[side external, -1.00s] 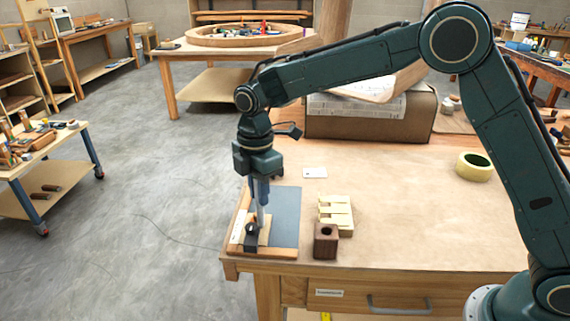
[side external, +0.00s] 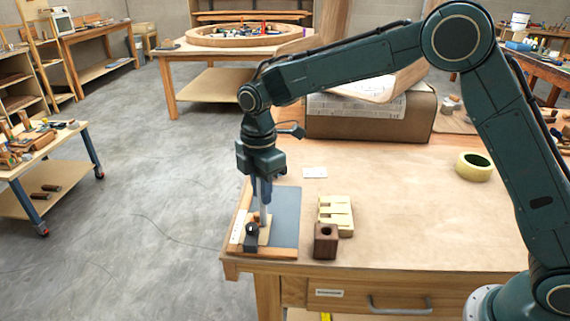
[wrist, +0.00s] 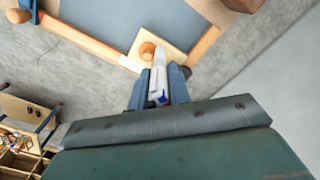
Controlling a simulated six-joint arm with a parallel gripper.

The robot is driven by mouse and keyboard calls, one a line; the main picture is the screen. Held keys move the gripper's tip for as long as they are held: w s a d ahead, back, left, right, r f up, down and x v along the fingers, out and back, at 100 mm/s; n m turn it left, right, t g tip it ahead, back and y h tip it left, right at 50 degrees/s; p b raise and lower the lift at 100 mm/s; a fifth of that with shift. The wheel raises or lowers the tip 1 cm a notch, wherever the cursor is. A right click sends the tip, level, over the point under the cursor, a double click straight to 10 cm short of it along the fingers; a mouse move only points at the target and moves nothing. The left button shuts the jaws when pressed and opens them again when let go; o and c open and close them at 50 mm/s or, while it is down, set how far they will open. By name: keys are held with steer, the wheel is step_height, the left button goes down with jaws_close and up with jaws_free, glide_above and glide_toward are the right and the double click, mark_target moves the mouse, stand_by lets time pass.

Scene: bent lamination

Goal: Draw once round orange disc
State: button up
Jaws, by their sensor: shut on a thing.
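My gripper (side external: 265,190) is shut on a white and grey pen (wrist: 158,72), which points down; the gripper also shows in the wrist view (wrist: 160,85). The orange disc (wrist: 147,50) lies on a small pale wooden board (wrist: 172,54) in a corner of the wood-edged blue-grey panel. In the wrist view the pen's tip end is just right of the disc. I cannot tell whether the tip touches the board. In the side view the pen and gripper partly hide the disc and board.
The blue-grey panel (side external: 286,215) has wooden strips along its edges. A dark clamp-like piece (side external: 251,237) stands at the board's near end. A dark brown block with a hole (side external: 326,241) and a pale slotted block (side external: 336,214) stand to the right. The table's middle is clear.

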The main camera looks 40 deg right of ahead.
steer(key=shift+w+d+f, duration=0.1)
steer(key=shift+w+d, duration=0.25)
steer(key=shift+d, duration=0.35)
stand_by(0.9)
steer(key=shift+w+d, duration=0.3)
steer(key=shift+w, duration=0.55)
stand_by(1.3)
steer(key=shift+w+a, duration=0.35)
steer(key=shift+w, duration=0.45)
stand_by(1.4)
steer(key=shift+w+a, duration=0.3)
steer(key=shift+a, duration=0.5)
stand_by(1.3)
